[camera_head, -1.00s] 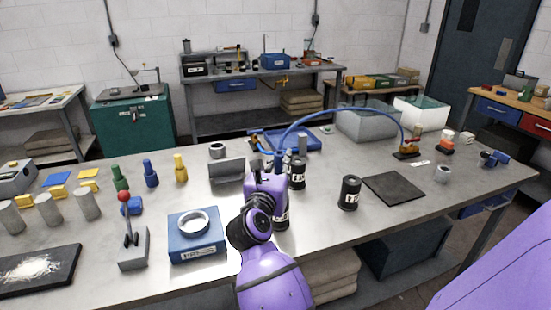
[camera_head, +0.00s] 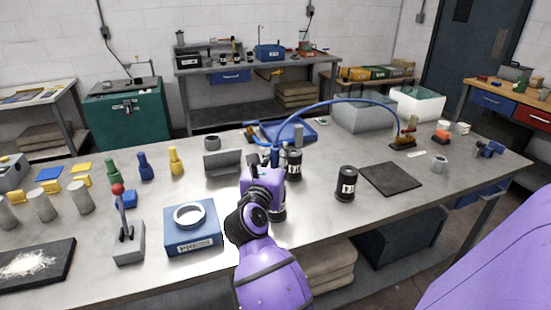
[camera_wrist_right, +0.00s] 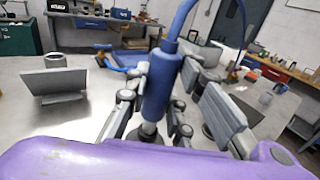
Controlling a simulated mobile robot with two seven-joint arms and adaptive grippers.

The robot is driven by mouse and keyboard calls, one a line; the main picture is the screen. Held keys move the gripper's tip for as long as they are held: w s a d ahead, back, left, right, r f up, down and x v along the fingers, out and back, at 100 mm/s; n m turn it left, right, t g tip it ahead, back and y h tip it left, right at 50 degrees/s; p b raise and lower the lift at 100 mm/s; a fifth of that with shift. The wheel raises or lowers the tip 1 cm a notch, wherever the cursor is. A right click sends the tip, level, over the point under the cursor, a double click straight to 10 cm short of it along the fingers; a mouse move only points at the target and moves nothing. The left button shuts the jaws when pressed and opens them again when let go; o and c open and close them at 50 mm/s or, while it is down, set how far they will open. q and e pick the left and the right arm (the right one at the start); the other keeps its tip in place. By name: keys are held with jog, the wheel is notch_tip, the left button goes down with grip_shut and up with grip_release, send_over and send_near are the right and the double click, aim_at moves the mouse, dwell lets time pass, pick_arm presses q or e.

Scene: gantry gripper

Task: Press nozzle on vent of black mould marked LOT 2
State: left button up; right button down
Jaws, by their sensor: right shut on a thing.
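My right gripper (camera_head: 270,164) is shut on the blue nozzle (camera_wrist_right: 160,88), which hangs upright with its metal tip pointing down. A blue hose (camera_head: 318,106) runs from its top. In the right wrist view the fingers (camera_wrist_right: 155,105) clasp it from both sides. Three black moulds with white labels stand on the bench: one just right of the gripper (camera_head: 294,166), one farther right (camera_head: 346,184), and one partly hidden behind my wrist (camera_head: 279,212). The lot numbers are too small to read. Whether the tip touches anything is hidden. My left gripper is out of view.
A grey upright plate (camera_head: 222,162) stands left of the gripper. A blue block with a ring (camera_head: 193,236) and a red-knobbed lever (camera_head: 122,222) are at front left. A dark mat (camera_head: 391,178) lies right of the moulds. The bench in front of the mat is clear.

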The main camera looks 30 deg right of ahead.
aim_at(276, 143)
jog(key=shift+f, duration=0.35)
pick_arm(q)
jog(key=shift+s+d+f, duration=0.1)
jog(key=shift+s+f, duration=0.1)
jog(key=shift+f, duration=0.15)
pick_arm(e)
jog(key=shift+f, duration=0.25)
dwell(0.4)
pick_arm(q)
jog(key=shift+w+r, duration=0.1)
pick_arm(e)
jog(key=shift+r+p, duration=1.95)
jog(key=shift+r, duration=1.75)
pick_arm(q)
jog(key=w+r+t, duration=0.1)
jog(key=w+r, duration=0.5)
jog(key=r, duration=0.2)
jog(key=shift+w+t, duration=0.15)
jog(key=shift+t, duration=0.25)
